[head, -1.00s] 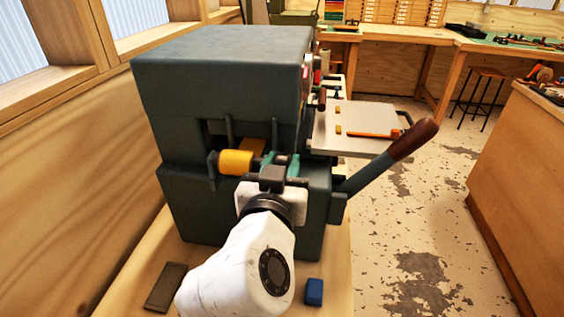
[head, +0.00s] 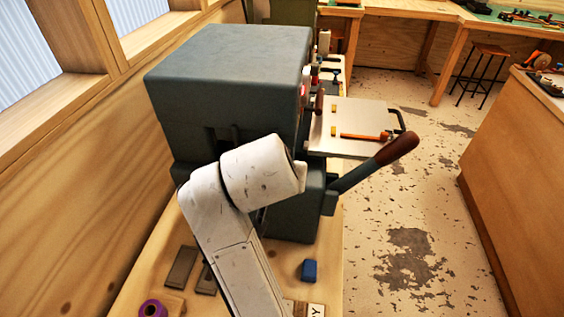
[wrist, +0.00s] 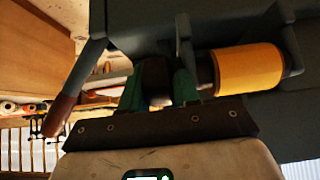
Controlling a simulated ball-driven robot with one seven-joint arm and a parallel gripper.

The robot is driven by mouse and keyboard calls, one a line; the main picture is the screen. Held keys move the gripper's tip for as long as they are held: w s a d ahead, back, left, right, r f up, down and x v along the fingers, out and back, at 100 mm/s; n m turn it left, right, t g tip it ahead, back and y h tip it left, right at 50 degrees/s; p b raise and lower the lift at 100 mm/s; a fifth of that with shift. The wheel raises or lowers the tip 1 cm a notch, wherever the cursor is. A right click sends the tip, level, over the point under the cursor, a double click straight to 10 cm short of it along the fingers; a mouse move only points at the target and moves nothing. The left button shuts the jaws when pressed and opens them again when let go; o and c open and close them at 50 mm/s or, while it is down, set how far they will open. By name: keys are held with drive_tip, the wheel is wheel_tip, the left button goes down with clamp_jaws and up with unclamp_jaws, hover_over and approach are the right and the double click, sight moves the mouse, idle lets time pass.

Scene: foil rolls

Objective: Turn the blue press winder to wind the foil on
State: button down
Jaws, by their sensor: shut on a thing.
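The dark blue-grey press (head: 230,75) stands on the wooden bench in the head view. My arm crosses in front of its lower part and hides my gripper, the foil roll and the winder there. In the wrist view, my gripper (wrist: 165,72) has its green fingers shut around a dark piece at the end of the roll's spindle, apparently the winder (wrist: 160,92). Its shape and colour are mostly hidden between the fingers. The yellow-orange foil roll (wrist: 248,70) sits in the press just right of the fingers.
The press's lever (head: 375,160) with a brown grip sticks out to the right, beside a pale side table (head: 355,120). A blue block (head: 309,270), dark flat bars (head: 181,267) and a purple ring (head: 152,309) lie on the bench near my arm. Wooden wall at left; open floor right.

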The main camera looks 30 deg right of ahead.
drive_tip(key=shift+g+y+p, duration=0.4)
drive_tip(key=shift+g+p, duration=0.1)
drive_tip(key=c, duration=0.9)
unclamp_jaws()
drive_tip(key=shift+v, duration=5.35)
